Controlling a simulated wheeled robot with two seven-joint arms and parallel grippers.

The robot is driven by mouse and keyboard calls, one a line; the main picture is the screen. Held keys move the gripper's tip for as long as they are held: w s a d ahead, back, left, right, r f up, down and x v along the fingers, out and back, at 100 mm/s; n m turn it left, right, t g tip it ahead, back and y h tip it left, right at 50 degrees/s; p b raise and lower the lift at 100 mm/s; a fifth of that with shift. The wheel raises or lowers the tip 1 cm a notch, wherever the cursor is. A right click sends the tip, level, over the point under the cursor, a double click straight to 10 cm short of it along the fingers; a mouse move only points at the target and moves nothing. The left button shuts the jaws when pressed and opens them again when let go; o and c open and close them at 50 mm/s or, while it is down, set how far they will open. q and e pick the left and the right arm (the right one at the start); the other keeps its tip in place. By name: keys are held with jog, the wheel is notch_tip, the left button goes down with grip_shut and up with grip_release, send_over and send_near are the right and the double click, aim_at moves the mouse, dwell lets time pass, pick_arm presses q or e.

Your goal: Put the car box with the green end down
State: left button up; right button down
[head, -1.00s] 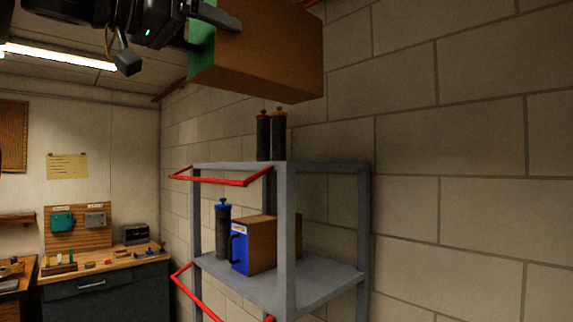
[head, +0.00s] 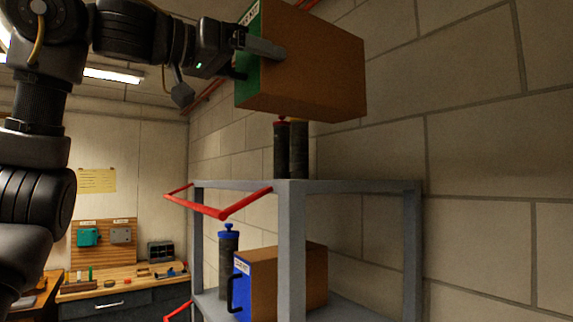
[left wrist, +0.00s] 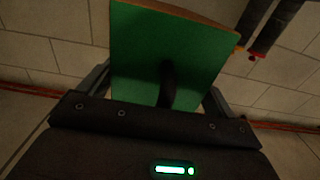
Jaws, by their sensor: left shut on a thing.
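The car box (head: 310,62) is a brown box with a green end (head: 248,72) that faces left, toward my left arm. My left gripper (head: 262,48) is shut on the box at its green end and holds it up above the top of the shelf rack. In the left wrist view the green end (left wrist: 150,55) fills the middle between the fingers, with a dark handle (left wrist: 168,85) on it. The box hides the tops of the canisters behind it in part. My right gripper is not in view.
A grey shelf rack (head: 291,250) with red bars (head: 222,214) stands below. Dark canisters (head: 291,150) stand on its top. A lower shelf holds a blue-ended brown box (head: 285,278) and a blue-capped canister (head: 229,262). A block wall (head: 480,150) is close on the right. A workbench (head: 120,290) stands at the left.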

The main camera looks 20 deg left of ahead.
aim_at(268, 112)
pick_arm(q)
jog(key=w+p, duration=0.1)
jog(key=w+f+p, duration=0.1)
jog(key=shift+w, duration=0.4)
jog(key=w, duration=0.2)
jog(key=w+f+p, duration=0.1)
jog(key=w, duration=0.1)
jog(key=shift+a+f, duration=0.15)
jog(key=shift+a, duration=0.05)
jog(key=w+f+p, duration=0.1)
jog(key=w+f, duration=0.1)
jog(key=f, duration=0.1)
jog(key=w+f+p, duration=0.2)
jog(key=w+f, duration=0.1)
jog(key=w+a+f+p, duration=0.1)
jog(key=w+f, duration=0.1)
jog(key=f, duration=0.1)
jog(key=shift+w+f+p, duration=0.25)
jog(key=shift+f+p, duration=0.05)
jog(key=shift+f, duration=0.1)
jog(key=shift+s+a+f, duration=0.1)
jog(key=shift+s+f, duration=0.15)
jog(key=shift+f, duration=0.05)
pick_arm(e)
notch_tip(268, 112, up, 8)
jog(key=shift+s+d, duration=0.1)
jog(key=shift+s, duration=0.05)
